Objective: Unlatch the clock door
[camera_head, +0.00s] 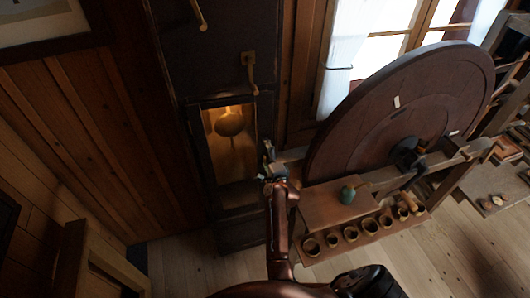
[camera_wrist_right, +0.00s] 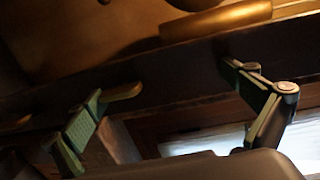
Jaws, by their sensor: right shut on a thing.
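The tall dark clock case stands at the centre left of the head view. Its clock door (camera_head: 195,140) has a lit glass pane with a round brass pendulum (camera_head: 230,123) behind it. A brass latch (camera_head: 249,68) sits above the pane at the right, apart from my gripper. My right gripper (camera_head: 268,168) is at the door's lower right edge. In the wrist view its fingers (camera_wrist_right: 180,80) stand well apart across a dark frame bar, and it appears shut on that part of the door. The exact contact is too dark to see. My left gripper is out of view.
A large dark wooden wheel (camera_head: 400,110) on a frame stands close on the right. A wood-panelled wall (camera_head: 80,130) is at the left. Bare floor (camera_head: 180,268) shows at the front.

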